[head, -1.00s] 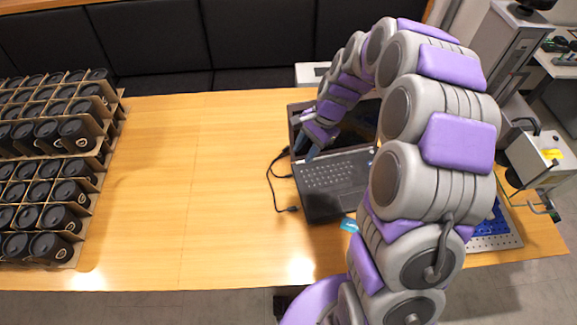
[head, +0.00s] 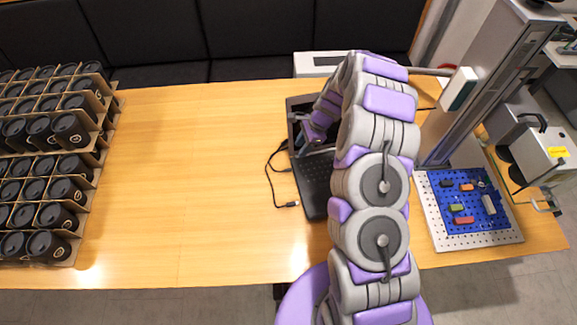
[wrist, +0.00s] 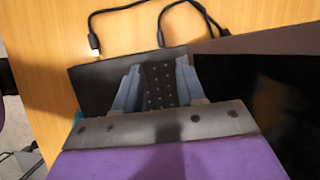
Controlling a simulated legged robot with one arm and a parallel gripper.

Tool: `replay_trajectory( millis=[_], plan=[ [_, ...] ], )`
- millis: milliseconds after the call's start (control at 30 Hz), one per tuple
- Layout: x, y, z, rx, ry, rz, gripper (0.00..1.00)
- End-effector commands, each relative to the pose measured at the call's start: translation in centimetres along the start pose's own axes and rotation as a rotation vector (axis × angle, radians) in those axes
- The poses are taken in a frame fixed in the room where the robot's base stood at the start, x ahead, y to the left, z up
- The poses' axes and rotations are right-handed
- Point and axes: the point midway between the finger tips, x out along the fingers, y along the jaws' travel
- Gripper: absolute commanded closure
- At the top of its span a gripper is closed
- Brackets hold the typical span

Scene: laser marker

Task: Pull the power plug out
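A black laptop (head: 313,192) lies open on the wooden table, partly hidden by my arm. Black cables run along its left side. One cable has a loose end (head: 292,204) on the table, which also shows in the wrist view (wrist: 94,43). Another cable ends in a dark plug (wrist: 162,41) at the laptop's edge in the wrist view. My gripper (wrist: 158,66) is over the laptop's keyboard, its two blue-grey fingers apart with keys showing between them. The plug lies just beyond the fingertips, outside the gripper. In the head view my gripper is largely hidden by the arm.
Racks of dark cups (head: 45,185) stand on the left of the table. A blue board (head: 462,197) with small parts and a grey machine (head: 480,90) stand on the right. The middle-left of the table (head: 185,180) is clear.

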Motion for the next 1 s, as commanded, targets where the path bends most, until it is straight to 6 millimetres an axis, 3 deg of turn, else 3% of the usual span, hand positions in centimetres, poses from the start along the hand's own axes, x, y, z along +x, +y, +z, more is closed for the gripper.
replay_trajectory(
  millis=[200,533,733,1000],
  plan=[
    [4.7,0.1,-0.1,-0.001,0.0,0.004,0.61],
    [10.7,0.1,-0.1,-0.002,0.003,0.002,0.61],
    [12.6,0.0,0.0,-0.003,0.002,-0.002,0.61],
    [13.0,0.0,0.0,-0.002,0.002,-0.003,0.61]
  ],
)
